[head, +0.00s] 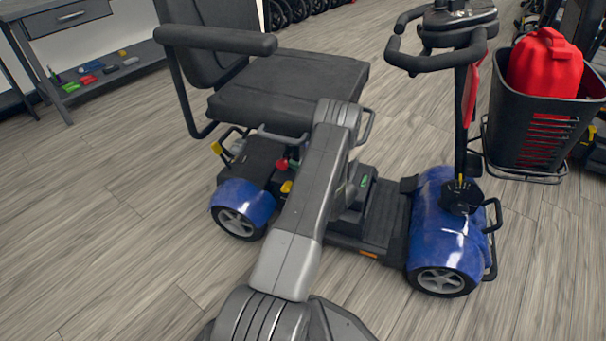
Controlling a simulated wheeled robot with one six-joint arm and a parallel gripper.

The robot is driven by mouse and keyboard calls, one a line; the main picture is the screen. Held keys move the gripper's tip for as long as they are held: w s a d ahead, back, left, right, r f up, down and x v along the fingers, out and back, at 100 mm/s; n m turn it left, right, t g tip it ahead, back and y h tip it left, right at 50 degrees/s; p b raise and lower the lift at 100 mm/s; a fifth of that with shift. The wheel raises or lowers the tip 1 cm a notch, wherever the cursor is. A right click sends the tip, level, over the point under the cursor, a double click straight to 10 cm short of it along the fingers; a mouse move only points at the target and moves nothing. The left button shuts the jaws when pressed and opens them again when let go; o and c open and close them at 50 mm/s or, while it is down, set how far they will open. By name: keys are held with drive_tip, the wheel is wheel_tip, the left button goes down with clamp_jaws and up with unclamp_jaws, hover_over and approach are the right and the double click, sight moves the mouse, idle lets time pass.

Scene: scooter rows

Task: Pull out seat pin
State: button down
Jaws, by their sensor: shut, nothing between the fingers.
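A mobility scooter with blue fenders stands on the floor, with its black seat (285,85) above the rear body. Under the seat are a red knob (282,164), a yellow knob (287,187) just below it, and a yellow-tipped lever (217,147) at the left. I cannot tell which of these, if any, is the seat pin. My grey arm reaches up across the middle to the seat's front edge and covers part of the area under it. My gripper is hidden behind my own arm, so its place against these parts cannot be seen.
A blue rear fender (242,200) and blue front fender (440,235) flank the footboard. A workbench (100,75) with small coloured items stands upper left. Floor at left is clear.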

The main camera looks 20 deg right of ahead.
sight(281, 168)
drive_tip(key=shift+w+a, duration=0.1)
drive_tip(key=shift+w, duration=0.05)
drive_tip(key=s+a, duration=0.1)
drive_tip(key=s+a+p, duration=0.1)
drive_tip(key=s, duration=0.1)
drive_tip(key=shift+s+a, duration=0.15)
drive_tip(key=shift+s, duration=0.05)
drive_tip(key=shift+f, duration=0.1)
idle(0.3)
drive_tip(key=shift+s, duration=0.2)
